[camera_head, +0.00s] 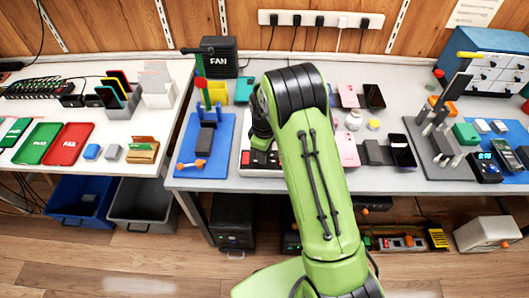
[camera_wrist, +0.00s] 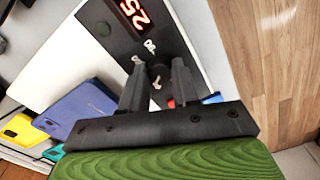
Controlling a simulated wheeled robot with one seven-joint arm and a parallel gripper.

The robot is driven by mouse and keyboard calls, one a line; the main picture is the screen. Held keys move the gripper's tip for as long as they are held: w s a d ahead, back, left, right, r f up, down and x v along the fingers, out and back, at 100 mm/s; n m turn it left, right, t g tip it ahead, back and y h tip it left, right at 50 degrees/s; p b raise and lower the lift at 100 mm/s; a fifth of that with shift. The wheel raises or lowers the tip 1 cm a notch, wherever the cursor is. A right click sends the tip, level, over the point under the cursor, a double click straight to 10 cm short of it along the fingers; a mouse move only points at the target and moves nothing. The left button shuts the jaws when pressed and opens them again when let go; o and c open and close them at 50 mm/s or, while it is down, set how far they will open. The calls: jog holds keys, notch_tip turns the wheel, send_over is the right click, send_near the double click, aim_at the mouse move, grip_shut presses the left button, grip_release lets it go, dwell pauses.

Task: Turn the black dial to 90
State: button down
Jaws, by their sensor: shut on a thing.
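The black dial (camera_wrist: 157,72) sits on a black panel (camera_wrist: 112,38), with small pale markings around it. My gripper (camera_wrist: 159,82) has one finger on each side of the dial and is shut on it. A red-lit display (camera_wrist: 135,13) on the panel appears to read 25, seen at an angle. The small markings are too blurred to read surely. In the head view, the white-edged dial unit (camera_head: 246,166) is partly covered by my green arm, and the dial and my fingertips are hidden.
A blue mat with a stand (camera_head: 222,165) lies left of the unit. Pink phones (camera_head: 348,150) and a dark phone (camera_head: 402,151) lie to the right. A black FAN box (camera_head: 219,57) stands behind. In the wrist view, a blue object (camera_wrist: 82,108) and a yellow one (camera_wrist: 22,130) are at left.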

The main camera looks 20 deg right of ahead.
jog(key=m, duration=0.7)
jog(key=shift+w+r, duration=0.1)
jog(key=m, duration=0.8)
jog(key=shift+m, duration=0.3)
jog(key=m, duration=1)
jog(key=shift+m, duration=0.4)
jog(key=c, duration=0.8)
grip_release()
jog(key=shift+c, duration=0.2)
